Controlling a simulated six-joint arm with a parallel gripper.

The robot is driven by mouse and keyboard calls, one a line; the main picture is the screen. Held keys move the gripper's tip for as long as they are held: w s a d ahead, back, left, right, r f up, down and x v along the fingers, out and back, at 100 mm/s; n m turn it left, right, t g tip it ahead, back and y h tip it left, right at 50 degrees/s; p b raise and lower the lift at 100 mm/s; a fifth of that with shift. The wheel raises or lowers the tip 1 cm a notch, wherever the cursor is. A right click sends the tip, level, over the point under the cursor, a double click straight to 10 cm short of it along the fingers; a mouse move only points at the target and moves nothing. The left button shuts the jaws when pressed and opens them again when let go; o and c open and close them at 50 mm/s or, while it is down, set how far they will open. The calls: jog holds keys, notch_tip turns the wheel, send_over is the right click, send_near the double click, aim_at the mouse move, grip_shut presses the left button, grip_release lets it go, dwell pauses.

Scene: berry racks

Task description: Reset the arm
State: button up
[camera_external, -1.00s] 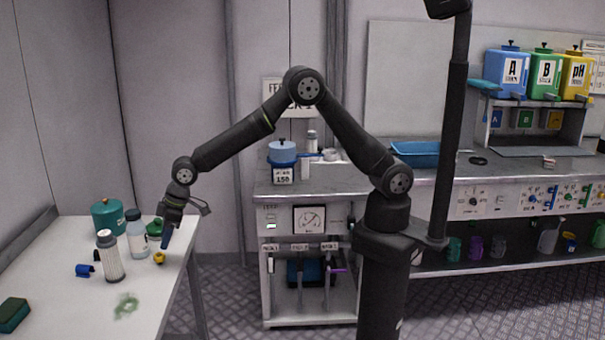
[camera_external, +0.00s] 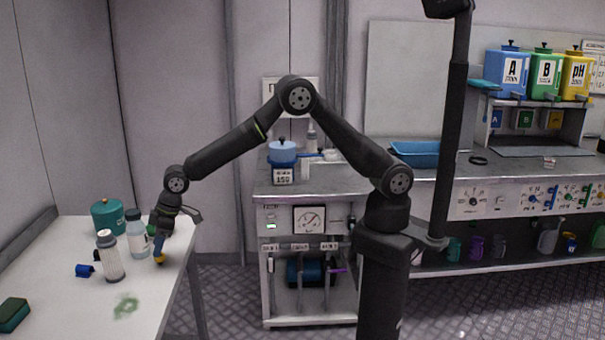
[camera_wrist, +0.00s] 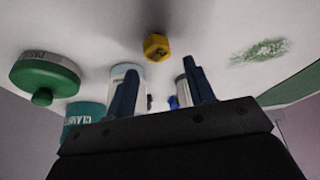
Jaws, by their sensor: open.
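My gripper (camera_external: 160,244) is low over the right edge of the white table (camera_external: 70,300) in the external view. In the wrist view my gripper (camera_wrist: 160,95) shows two blue fingers spread apart with nothing held between them. A small yellow piece (camera_wrist: 157,47) lies on the table beyond the fingertips. In the external view the yellow piece (camera_external: 159,260) is just below the fingers. Whether the fingers touch it is unclear.
Near the gripper stand a white bottle (camera_external: 110,258), a clear bottle (camera_external: 136,235) and a teal canister (camera_external: 107,217). A green lid (camera_wrist: 45,73) lies close by. The bench (camera_external: 330,180) is at right.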

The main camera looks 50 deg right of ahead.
aim_at(161, 255)
notch_tip(161, 255, down, 4)
jog(key=shift+d+r, duration=0.1)
jog(key=shift+r, duration=0.15)
jog(key=v, duration=1.2)
jog(key=x, duration=1.2)
jog(key=shift+f, duration=0.25)
notch_tip(161, 255, up, 5)
jog(key=shift+w+f, duration=0.1)
jog(key=shift+f, duration=0.05)
jog(key=w+d+r, duration=0.5)
jog(key=d+r, duration=0.2)
jog(key=d, duration=0.4)
notch_tip(161, 255, up, 8)
jog(key=w+d+m, duration=0.3)
jog(key=w+d, duration=0.7)
jog(key=d, duration=0.2)
jog(key=w+d+m+t+h, duration=0.1)
jog(key=w+d+m, duration=0.1)
jog(key=w+d, duration=0.7)
jog(key=d, duration=0.4)
jog(key=shift+w+d+m+t+h, duration=0.25)
jog(key=shift+w+m+t+h, duration=0.05)
jog(key=shift+w+m, duration=0.1)
